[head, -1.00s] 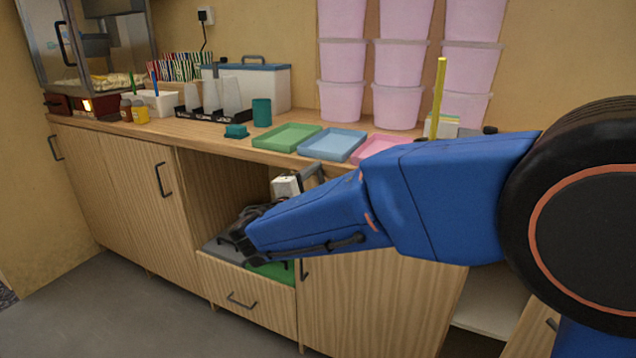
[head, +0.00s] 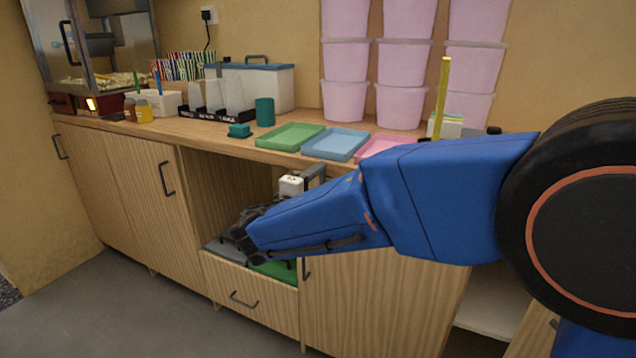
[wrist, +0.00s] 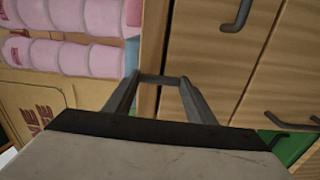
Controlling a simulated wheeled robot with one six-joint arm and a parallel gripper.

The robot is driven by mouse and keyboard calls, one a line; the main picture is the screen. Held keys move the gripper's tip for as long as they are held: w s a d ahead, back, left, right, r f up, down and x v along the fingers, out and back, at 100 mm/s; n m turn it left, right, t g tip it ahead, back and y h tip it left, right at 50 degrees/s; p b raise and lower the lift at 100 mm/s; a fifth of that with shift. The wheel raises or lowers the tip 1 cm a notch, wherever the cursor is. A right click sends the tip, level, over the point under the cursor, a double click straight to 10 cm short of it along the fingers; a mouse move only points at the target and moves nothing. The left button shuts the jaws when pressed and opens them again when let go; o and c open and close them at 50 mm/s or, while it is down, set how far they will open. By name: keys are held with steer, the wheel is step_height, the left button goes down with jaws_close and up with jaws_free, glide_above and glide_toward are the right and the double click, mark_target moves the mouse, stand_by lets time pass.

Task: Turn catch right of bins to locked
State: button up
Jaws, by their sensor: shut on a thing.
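My gripper (head: 316,171) shows partly in the head view behind my blue forearm, in front of the counter's edge and above the open drawer. In the wrist view its two grey fingers (wrist: 160,78) stand apart, with a thin dark grey bar across their tips. The gripper is shut on this bar, but I cannot tell what it is. The pink tubs (head: 404,62) stand stacked against the wall, and also show in the wrist view (wrist: 85,18). I cannot make out a catch to their right; my arm hides part of the counter there.
Green (head: 290,136), blue (head: 335,145) and pink trays (head: 385,148) line the counter's front edge. A yellow stick (head: 442,98) stands upright behind my arm. Below, a drawer (head: 249,291) stands open, and a cupboard at the lower right looks open. Bare floor lies at the lower left.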

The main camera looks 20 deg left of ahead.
steer(key=o, duration=1)
steer(key=shift+o, duration=0.2)
steer(key=s+a, duration=0.1)
steer(key=s, duration=1.6)
steer(key=shift+s+a, duration=0.15)
steer(key=shift+s, duration=0.1)
